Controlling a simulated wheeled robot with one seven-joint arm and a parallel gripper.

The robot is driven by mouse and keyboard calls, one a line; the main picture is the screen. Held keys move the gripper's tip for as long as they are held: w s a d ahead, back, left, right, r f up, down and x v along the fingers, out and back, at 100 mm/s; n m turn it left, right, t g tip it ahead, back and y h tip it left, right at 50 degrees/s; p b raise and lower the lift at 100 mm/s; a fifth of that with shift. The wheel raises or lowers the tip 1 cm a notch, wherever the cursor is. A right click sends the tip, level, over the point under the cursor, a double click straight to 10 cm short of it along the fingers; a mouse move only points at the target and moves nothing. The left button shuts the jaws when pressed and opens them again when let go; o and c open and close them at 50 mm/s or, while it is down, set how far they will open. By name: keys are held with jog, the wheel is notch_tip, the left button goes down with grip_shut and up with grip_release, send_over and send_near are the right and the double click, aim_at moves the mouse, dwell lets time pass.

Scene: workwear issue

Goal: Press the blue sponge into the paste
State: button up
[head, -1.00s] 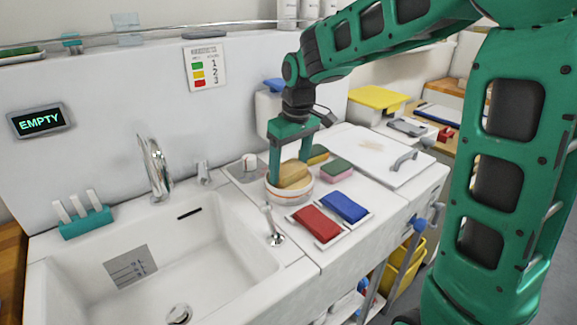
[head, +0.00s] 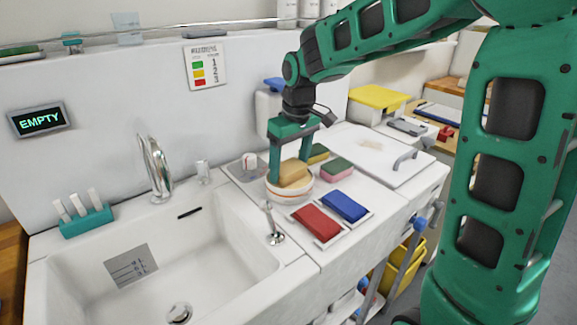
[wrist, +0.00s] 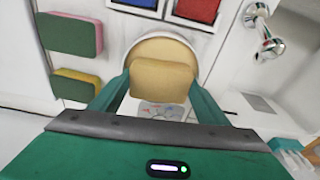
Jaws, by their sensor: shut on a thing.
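My gripper (head: 290,155) is shut on a tan sponge (head: 296,172), not a blue one. It holds this sponge at the mouth of a round white tub (head: 290,197) with an orange stripe. In the wrist view the tan sponge (wrist: 163,80) sits between the fingers, and tan paste (wrist: 160,48) shows in the tub behind it. I cannot tell whether the sponge touches the paste. A flat blue block (head: 345,206), possibly the blue sponge, lies in a white tray right of the tub, apart from my gripper. It also shows in the wrist view (wrist: 197,10).
A red block (head: 316,223) lies beside the blue one. Two green-topped sponges (head: 337,168) (head: 317,154) lie behind the tub. A white board (head: 378,155) with a handle is at the back right. The sink (head: 150,265) and tap (head: 156,170) are to the left.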

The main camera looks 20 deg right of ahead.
aim_at(290, 167)
jog(key=shift+r, duration=3.45)
